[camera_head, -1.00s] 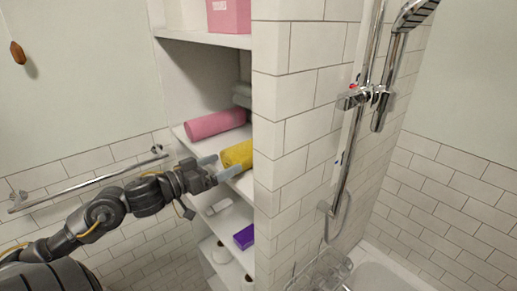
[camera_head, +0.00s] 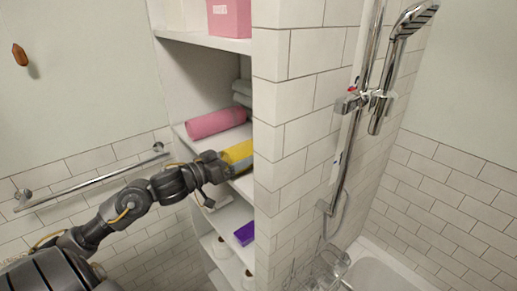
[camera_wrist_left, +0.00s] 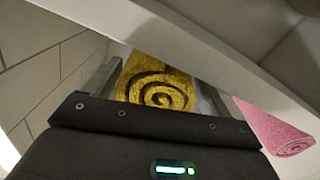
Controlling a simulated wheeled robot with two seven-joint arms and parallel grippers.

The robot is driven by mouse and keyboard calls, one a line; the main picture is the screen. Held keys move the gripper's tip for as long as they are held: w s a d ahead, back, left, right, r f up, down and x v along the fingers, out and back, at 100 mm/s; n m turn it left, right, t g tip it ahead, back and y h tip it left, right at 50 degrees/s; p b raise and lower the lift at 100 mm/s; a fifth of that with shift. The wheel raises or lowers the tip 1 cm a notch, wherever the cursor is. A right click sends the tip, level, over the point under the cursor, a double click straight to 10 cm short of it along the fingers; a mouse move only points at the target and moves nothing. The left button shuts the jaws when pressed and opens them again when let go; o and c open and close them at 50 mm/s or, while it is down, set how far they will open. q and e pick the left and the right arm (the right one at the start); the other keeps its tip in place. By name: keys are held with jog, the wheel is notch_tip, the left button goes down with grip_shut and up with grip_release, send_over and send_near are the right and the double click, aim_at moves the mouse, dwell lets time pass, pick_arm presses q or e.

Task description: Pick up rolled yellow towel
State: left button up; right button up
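The rolled yellow towel (camera_head: 238,154) lies on the middle shelf, next to the tiled wall edge. In the left wrist view its spiral end (camera_wrist_left: 158,88) faces the camera, between the two fingers. My left gripper (camera_head: 224,161) is at the towel's near end, with a finger on each side of it. The fingers look spread, with a narrow gap beside the roll, so the gripper appears open around the towel. The towel's far part is hidden by the wall. My right gripper is not in view.
A rolled pink towel (camera_head: 216,123) lies left of the yellow one on the same shelf. Grey towels (camera_head: 242,93) lie behind. A tiled wall (camera_head: 283,150) closes in on the right. A purple item (camera_head: 244,233) sits on a lower shelf. A towel bar (camera_head: 95,181) is at left.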

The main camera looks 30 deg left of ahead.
pick_arm(q)
jog(key=c, duration=0.7)
jog(key=shift+r, duration=0.1)
notch_tip(320, 180, up, 10)
jog(key=shift+f, duration=0.1)
